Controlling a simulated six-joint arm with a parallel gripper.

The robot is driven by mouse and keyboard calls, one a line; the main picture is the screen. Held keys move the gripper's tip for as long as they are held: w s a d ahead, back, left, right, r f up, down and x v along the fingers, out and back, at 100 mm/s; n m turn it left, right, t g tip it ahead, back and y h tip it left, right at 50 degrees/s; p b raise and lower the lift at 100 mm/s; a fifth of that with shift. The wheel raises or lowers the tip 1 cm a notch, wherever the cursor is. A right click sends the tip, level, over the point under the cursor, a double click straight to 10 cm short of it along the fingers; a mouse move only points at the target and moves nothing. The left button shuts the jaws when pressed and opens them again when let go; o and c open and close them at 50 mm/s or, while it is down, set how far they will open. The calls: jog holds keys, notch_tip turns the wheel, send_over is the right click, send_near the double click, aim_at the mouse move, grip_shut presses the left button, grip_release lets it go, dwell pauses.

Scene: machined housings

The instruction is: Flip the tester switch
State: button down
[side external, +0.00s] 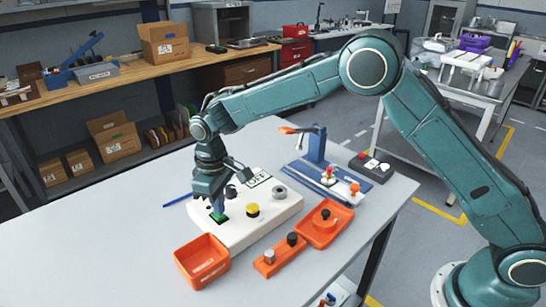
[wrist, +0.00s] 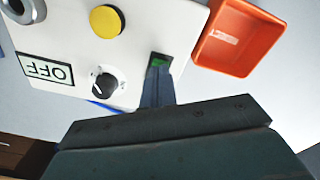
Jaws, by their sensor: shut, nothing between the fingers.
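The tester is a white box (side external: 268,218) on the table, and it fills the upper left of the wrist view (wrist: 60,20). Its display (wrist: 47,72) reads OFF. A green switch (wrist: 157,62) sits in a dark slot at one end of the tester. My gripper (side external: 217,207) is shut and empty, pointing down. Its fingertips (wrist: 156,74) are at the green switch and partly cover it; I cannot tell whether they touch it. A yellow button (wrist: 107,21) and a black knob (wrist: 104,84) are on the same face.
An empty orange bin (side external: 202,262) stands close to the switch end of the tester. An orange tray (side external: 322,226) and an orange block with knobs (side external: 279,256) lie to the right. A blue fixture (side external: 330,182) stands behind.

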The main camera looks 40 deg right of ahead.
jog(key=shift+f, duration=0.55)
dwell(0.4)
jog(key=shift+r, duration=3.55)
